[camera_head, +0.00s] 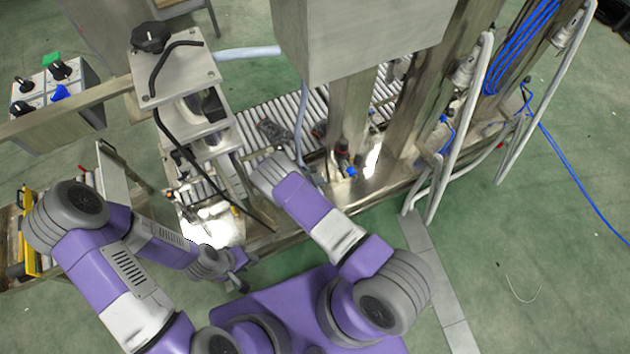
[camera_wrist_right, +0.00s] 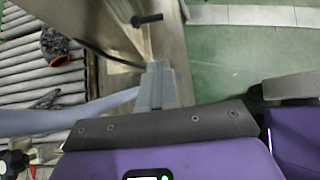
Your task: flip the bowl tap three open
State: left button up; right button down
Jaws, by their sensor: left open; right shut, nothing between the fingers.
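A dark lever with a rounded end (camera_wrist_right: 148,19) sticks out beside a steel post in the right wrist view. I cannot tell whether it is bowl tap three. My right gripper (camera_wrist_right: 157,72) is shut and empty, its tips a little short of that lever in the picture. In the head view my right arm reaches over the roller conveyor, and its fingertips are hidden there. A small blue handle (camera_head: 351,172) and a red part (camera_head: 342,150) show at the machine's foot. My left gripper (camera_head: 240,278) is open and empty, low in front of the machine's near edge.
A steel box (camera_head: 360,35) hangs above the roller conveyor (camera_head: 255,125). A steel column with a black knob (camera_head: 151,37) stands left. A pale hose (camera_wrist_right: 60,122) runs beside my right fingers.

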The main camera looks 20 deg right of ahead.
aim_at(342, 173)
jog(key=d+f, duration=0.3)
jog(key=d, duration=0.4)
jog(key=shift+w+d+f+b, duration=0.25)
jog(key=shift+w+d+b, duration=0.05)
jog(key=shift+d+b, duration=0.15)
